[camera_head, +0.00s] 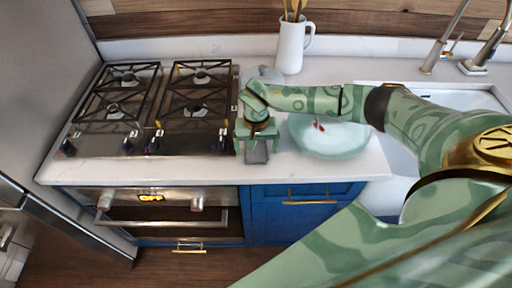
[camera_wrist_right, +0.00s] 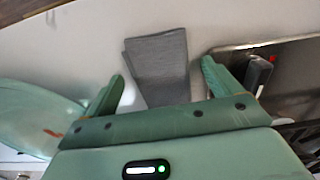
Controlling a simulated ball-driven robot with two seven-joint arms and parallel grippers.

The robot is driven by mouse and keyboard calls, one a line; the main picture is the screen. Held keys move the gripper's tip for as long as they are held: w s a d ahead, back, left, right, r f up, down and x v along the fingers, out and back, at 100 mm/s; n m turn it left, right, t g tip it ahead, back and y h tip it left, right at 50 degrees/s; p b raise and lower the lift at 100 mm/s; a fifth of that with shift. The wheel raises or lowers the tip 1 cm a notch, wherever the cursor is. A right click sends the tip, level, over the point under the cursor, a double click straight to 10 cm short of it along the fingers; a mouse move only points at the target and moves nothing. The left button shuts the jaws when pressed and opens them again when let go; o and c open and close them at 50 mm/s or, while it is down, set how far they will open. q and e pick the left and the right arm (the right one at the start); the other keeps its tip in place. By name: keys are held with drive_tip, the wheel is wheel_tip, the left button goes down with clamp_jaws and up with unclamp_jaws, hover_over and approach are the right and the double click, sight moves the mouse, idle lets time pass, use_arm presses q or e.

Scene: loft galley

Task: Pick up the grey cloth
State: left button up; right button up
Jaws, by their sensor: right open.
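The grey cloth (camera_wrist_right: 158,68) lies folded flat on the white counter in the right wrist view, between the two fingers. In the head view the cloth (camera_head: 257,153) shows just in front of my right gripper, near the counter's front edge, and part of it is hidden by the gripper. My right gripper (camera_head: 256,143) is above the cloth with its fingers apart; in the wrist view the open gripper (camera_wrist_right: 162,82) has one finger on each side of the cloth, not touching it as far as I can see. My left gripper is not in view.
A pale green plate (camera_head: 328,137) with a small red item stands right of the gripper. A gas stove (camera_head: 150,105) is close on the left. A white jug (camera_head: 291,46) with utensils stands behind, and a sink (camera_head: 440,97) is at the right.

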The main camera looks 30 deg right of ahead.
drive_tip(key=c, duration=1.1)
drive_tip(key=shift+o, duration=0.2)
drive_tip(key=shift+r, duration=0.45)
drive_tip(key=s+a+r+p, duration=0.1)
drive_tip(key=s+a+r, duration=0.8)
drive_tip(key=r, duration=0.3)
drive_tip(key=shift+s+a, duration=0.4)
drive_tip(key=shift+s, duration=0.15)
